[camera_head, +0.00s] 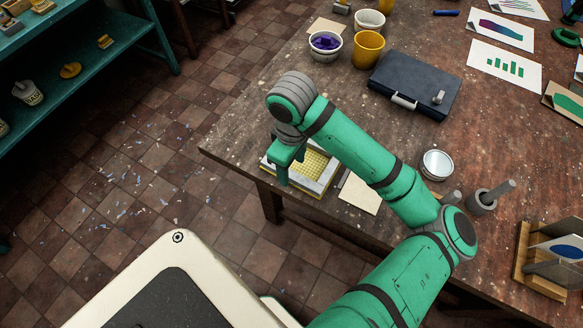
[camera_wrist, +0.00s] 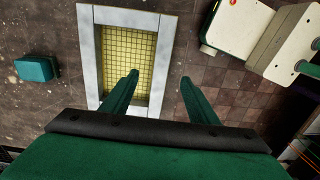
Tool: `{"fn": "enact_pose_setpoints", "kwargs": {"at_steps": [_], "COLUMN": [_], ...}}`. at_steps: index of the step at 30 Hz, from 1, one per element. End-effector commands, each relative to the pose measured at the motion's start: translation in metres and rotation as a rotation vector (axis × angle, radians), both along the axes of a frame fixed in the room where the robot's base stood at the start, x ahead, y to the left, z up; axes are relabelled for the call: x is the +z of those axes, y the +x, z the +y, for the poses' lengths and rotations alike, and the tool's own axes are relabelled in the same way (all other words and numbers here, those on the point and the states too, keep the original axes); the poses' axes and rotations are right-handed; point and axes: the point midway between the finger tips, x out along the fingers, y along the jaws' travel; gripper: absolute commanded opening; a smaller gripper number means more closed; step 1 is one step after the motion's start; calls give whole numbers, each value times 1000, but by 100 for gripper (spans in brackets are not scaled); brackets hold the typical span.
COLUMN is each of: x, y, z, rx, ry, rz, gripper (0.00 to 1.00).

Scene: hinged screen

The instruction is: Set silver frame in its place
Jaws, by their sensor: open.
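The silver frame (camera_wrist: 90,55) is a pale grey rectangle around a yellow gridded screen (camera_wrist: 130,50) in the wrist view. In the head view the frame (camera_head: 326,179) lies with the screen (camera_head: 315,163) near the table's left front edge, partly hidden by my gripper. My gripper (camera_wrist: 159,76) is open, with its fingers apart. In the wrist view one finger overlaps the screen and the other is outside the frame, with the frame's right bar between them. I cannot tell whether the fingers touch it. In the head view my gripper (camera_head: 290,170) points down over the frame's left part.
On the table stand a dark blue case (camera_head: 415,82), a yellow cup (camera_head: 368,49), a bowl with purple contents (camera_head: 326,45), a round tin (camera_head: 436,164) and a wooden rack (camera_head: 545,265). A pale sheet (camera_head: 360,193) lies right of the screen. Tiled floor is open at left.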

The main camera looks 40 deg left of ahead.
Motion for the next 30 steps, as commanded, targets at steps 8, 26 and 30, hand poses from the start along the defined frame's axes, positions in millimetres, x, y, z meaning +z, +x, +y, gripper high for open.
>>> {"fn": "enact_pose_setpoints", "kwargs": {"at_steps": [8, 26, 30], "x": [24, 54, 54], "y": [0, -1, -1], "z": [1, 1, 1], "rx": [1, 1, 1], "ry": [0, 1, 1], "rz": [-2, 0, 0], "gripper": [54, 54, 54]}}
